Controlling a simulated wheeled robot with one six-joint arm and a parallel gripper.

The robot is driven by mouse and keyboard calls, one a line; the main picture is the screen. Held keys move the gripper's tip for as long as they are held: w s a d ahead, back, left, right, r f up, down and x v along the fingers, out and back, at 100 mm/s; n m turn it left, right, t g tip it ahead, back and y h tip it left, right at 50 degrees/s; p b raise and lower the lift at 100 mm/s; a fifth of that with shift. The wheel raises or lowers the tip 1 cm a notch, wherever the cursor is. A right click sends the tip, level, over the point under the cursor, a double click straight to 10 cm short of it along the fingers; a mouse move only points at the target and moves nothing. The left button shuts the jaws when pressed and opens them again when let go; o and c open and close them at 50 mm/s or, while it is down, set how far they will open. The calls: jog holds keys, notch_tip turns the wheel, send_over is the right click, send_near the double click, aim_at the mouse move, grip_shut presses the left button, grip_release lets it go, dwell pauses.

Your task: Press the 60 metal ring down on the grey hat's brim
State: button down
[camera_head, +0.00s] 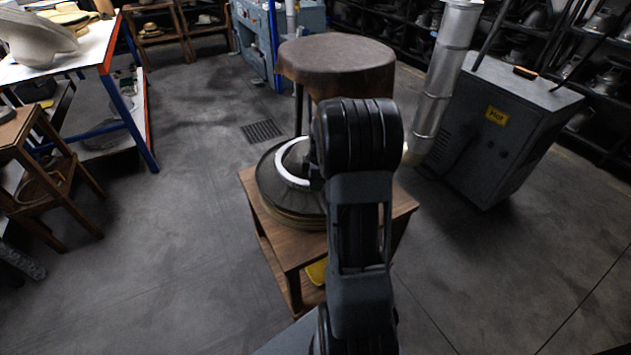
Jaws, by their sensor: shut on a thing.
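The metal ring (281,165), bright silver, lies around the middle of the grey hat (268,190), at the inner part of its brim. I cannot tell whether the ring touches the brim all round. Its right part is hidden behind my arm. The hat rests on a wooden stand, and its crown is mostly hidden. My gripper (314,172) is at the ring's right side, largely hidden by my arm, and is shut on the ring. The number 60 cannot be read.
The wooden stand (285,255) has a lower shelf with something yellow. A round brown-covered stool (337,65) stands just behind it. A grey cabinet (510,130) with a yellow "Hot" sign and a silver pipe (443,75) are to the right.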

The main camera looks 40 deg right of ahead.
jog(key=shift+f+b, duration=1.15)
jog(key=shift+f, duration=0.3)
dwell(1.2)
jog(key=shift+s+f, duration=0.15)
jog(key=shift+f, duration=0.1)
dwell(3.7)
jog(key=shift+r, duration=0.15)
dwell(1.2)
